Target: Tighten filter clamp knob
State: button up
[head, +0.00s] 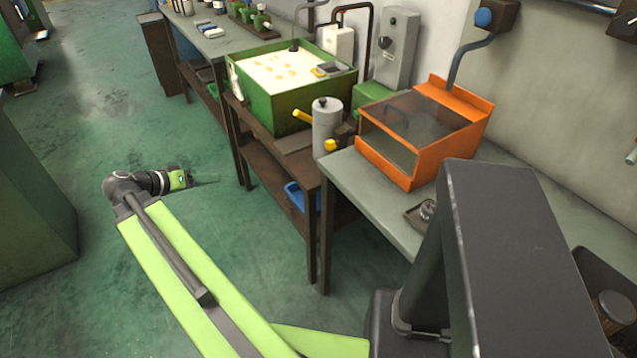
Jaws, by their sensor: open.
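A grey filter cylinder (325,130) stands upright at the corner of the bench, beside the green tank. A small dark knob (322,101) sits on top of it; I take this to be the clamp knob. A yellow handle or pipe end (302,116) sticks out to its left, and another yellow part (331,145) is low on its front. My gripper (208,178) is open, left of the filter and apart from it, over the green floor. Its thin fingers point right and look empty. The filter's back side is hidden.
The green tank (262,103) with pale liquid stands behind the filter. An orange box with a clear cover (415,130) stands to its right on the grey bench (365,195). A blue bin (295,196) is on the shelf below. The floor (120,140) near my gripper is clear.

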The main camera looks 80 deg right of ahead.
jog(key=s+d+f+m+g+h+b, duration=0.1)
jog(key=s+d+f+m+g+b, duration=0.35)
jog(key=s+d+b, duration=0.45)
jog(key=m+g+h+b, duration=0.1)
jog(key=m+g+b, duration=0.2)
jog(key=m, duration=0.2)
send_near(328, 148)
jog(key=shift+n, duration=0.25)
jog(key=x, duration=0.9)
jog(key=shift+d+f, duration=0.15)
jog(key=shift+d, duration=0.1)
grip_shut()
jog(key=shift+s+a+f, duration=0.1)
jog(key=shift+a, duration=0.4)
jog(key=shift+d, duration=0.45)
